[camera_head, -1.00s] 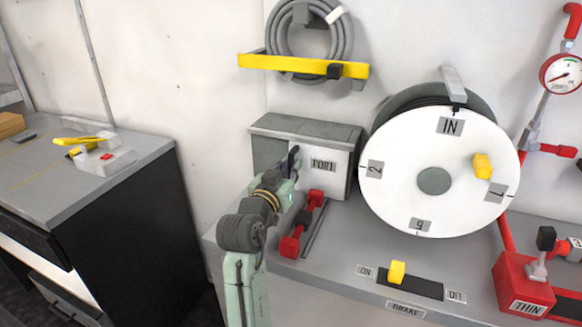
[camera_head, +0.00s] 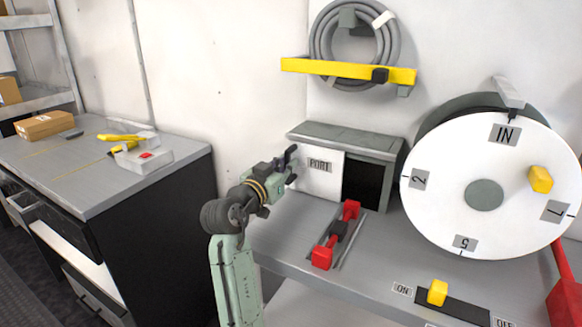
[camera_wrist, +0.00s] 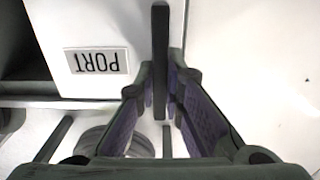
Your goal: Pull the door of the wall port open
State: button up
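The wall port (camera_head: 345,137) is a grey box with a white door (camera_head: 320,183) labelled PORT. The door covers the left part of the box front, and a dark opening (camera_head: 366,183) shows at the right. My gripper (camera_head: 287,161) is at the door's left edge. In the wrist view, the door (camera_wrist: 95,25) and its label appear upside down. A dark upright handle (camera_wrist: 160,50) stands between the fingertips of my gripper (camera_wrist: 162,85), which look closed on it from both sides.
A red-ended lever (camera_head: 337,236) lies on the bench in front of the port. A white reel (camera_head: 485,195) stands to the right. A yellow bracket (camera_head: 345,71) with a coiled hose is above. A grey-topped cabinet (camera_head: 170,170) is at the left.

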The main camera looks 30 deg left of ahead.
jog(key=o, duration=0.5)
jog(key=s, duration=1.2)
jog(key=shift+a, duration=0.2)
